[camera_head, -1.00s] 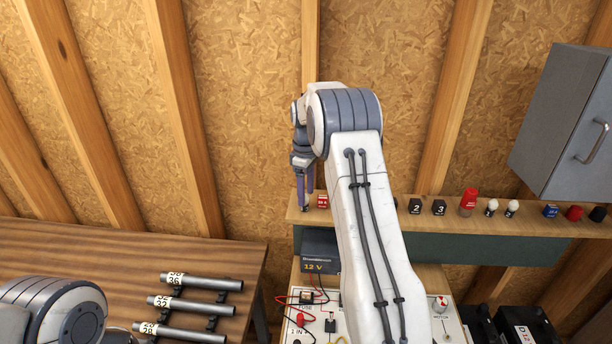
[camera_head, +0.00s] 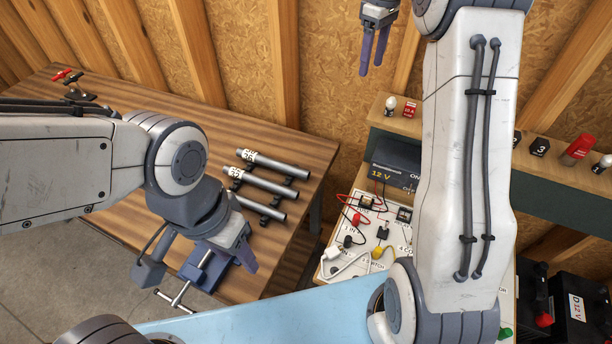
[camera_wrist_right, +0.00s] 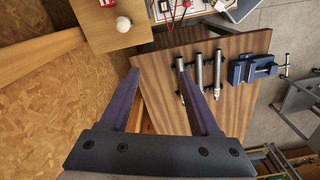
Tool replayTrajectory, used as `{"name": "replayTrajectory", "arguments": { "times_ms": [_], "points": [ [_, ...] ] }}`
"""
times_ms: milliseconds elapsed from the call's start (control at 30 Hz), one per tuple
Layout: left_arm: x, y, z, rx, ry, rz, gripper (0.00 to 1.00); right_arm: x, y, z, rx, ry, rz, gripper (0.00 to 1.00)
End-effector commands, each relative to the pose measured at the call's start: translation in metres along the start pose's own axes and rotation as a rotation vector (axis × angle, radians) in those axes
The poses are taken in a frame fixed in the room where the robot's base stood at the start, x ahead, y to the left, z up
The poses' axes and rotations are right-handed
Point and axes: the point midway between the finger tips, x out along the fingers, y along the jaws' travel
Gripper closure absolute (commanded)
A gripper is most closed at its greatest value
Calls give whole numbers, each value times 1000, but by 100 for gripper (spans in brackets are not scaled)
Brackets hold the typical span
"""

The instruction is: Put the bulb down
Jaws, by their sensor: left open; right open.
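A white bulb (camera_head: 391,103) stands on the left end of the wall shelf, beside a red block (camera_head: 410,109). The bulb also shows in the right wrist view (camera_wrist_right: 123,24), on the corner of the wooden shelf. My right gripper (camera_head: 372,68) is open and empty, up and to the left of the bulb in the head view and clear of it. Its two spread fingers (camera_wrist_right: 157,68) have nothing between them. My left gripper (camera_head: 235,258) is open by the blue vise (camera_head: 207,268) at the workbench's front edge; I see nothing held in it.
A circuit board (camera_head: 340,262) with wires and a 12 V supply (camera_head: 393,165) sit below the shelf. Several grey tubes (camera_head: 272,162) lie on the brown workbench (camera_head: 130,130). Another bulb (camera_head: 603,163) and a red cap (camera_head: 579,149) stand further right on the shelf.

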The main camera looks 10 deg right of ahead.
Motion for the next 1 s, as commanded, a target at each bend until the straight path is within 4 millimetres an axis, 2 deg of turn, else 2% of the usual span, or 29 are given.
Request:
{"name": "replayTrajectory", "arguments": {
  "times_ms": [33,67,100,167,200,233,333,400,500,600,700,833,1000],
  "points": [
    [0,0,0,0,0,0,50,-3,-41,-15,-22,6,-3,37],
    [0,0,0,0,0,0,50,-3,-65,-21,-26,10,-4,37],
    [0,0,0,0,0,0,50,-2,-97,-26,-29,16,-6,37],
    [0,0,0,0,0,0,50,2,-145,-28,-34,23,-11,37],
    [0,0,0,0,0,0,50,5,-176,-26,-35,27,-16,37],
    [0,0,0,0,0,0,50,8,-199,-22,-37,30,-20,37],
    [0,0,0,0,0,0,50,21,-270,3,-41,38,-32,37],
    [0,0,0,0,0,0,50,34,-312,28,-42,41,-41,37],
    [0,0,0,0,0,0,50,52,-356,68,-40,44,-53,37],
    [0,0,0,0,0,0,50,69,-382,104,-35,44,-62,37],
    [0,0,0,0,0,0,50,81,-394,128,-29,41,-67,37],
    [0,0,0,0,0,0,50,87,-400,140,-24,40,-69,37],
    [0,0,0,0,0,0,50,88,-400,141,-22,38,-70,37]
  ]
}}
